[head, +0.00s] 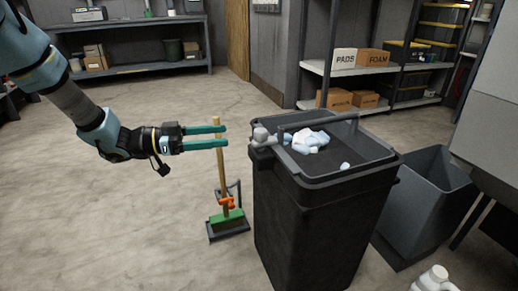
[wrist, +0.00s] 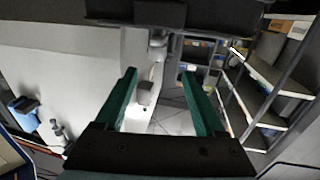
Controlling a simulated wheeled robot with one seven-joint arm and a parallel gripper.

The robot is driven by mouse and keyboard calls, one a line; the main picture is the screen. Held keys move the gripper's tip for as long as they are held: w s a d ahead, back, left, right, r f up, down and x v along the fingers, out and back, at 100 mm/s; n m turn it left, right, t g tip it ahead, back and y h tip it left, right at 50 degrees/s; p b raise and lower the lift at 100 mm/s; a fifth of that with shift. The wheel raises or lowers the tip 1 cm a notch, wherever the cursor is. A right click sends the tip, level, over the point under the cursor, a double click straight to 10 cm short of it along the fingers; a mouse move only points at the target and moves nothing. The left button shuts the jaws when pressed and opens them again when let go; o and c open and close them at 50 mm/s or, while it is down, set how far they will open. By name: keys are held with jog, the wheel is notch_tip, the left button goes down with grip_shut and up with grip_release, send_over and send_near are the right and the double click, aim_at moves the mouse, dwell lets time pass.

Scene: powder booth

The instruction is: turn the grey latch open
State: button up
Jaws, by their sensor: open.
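A grey rounded piece that looks like the latch (head: 262,136) sits at the left rim of the black bin (head: 315,225), near the end of a bar across the bin's top. My gripper (head: 224,136) is open and empty, with its green fingers pointing right towards this piece. A gap shows between the fingertips and the piece in the head view. In the wrist view a grey rounded piece (wrist: 147,93) shows between the spread fingers (wrist: 159,73). I cannot tell how far the latch is turned.
White and pale blue crumpled waste (head: 310,141) lies on the bin's top. A broom with a green head (head: 228,218) stands left of the bin. A grey open bin (head: 425,205) is on the right. A white bottle (head: 434,280) is at the front right. The floor to the left is clear.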

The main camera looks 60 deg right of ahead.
aim_at(260, 130)
jog(key=b+x, duration=0.2)
jog(key=x, duration=0.9)
jog(key=shift+s+a, duration=0.15)
jog(key=shift+a, duration=0.1)
grip_shut()
